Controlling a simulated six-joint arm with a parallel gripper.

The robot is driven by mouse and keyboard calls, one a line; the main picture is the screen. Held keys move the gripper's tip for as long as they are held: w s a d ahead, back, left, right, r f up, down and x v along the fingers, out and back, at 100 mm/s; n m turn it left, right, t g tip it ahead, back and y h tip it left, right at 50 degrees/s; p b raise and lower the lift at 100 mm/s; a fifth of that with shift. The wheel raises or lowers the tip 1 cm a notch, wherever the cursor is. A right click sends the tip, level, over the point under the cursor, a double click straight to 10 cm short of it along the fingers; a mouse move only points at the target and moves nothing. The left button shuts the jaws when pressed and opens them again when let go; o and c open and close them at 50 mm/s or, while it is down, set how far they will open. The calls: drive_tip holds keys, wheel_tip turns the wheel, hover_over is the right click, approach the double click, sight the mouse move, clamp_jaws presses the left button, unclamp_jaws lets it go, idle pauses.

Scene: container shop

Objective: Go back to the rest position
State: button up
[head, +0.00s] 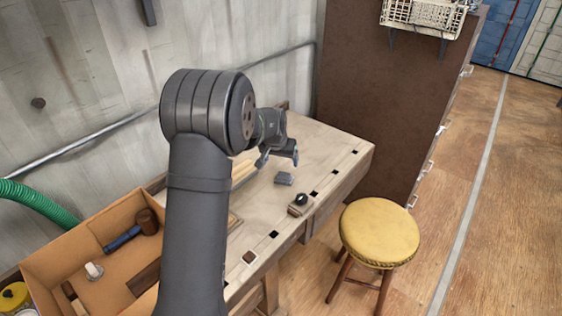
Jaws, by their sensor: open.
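My gripper (279,157) is over the workbench (335,151), towards its far half. It is small in the head view and looks empty, with its two fingers apart. A small grey block (284,178) lies on the bench just below and in front of the gripper, apart from it. A dark round object (302,199) on a small wooden piece sits nearer the bench's right edge. My arm stands in front of part of the bench and hides it.
A cardboard box (60,244) with a mallet (146,221) stands at the left. A yellow stool (379,232) stands right of the bench. A tall brown cabinet (385,105) stands behind the bench, with a white basket (425,17) above. Open floor lies at the right.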

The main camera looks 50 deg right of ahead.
sight(284, 174)
drive_tip(key=shift+f, duration=0.1)
drive_tip(key=x, duration=1.2)
idle(0.4)
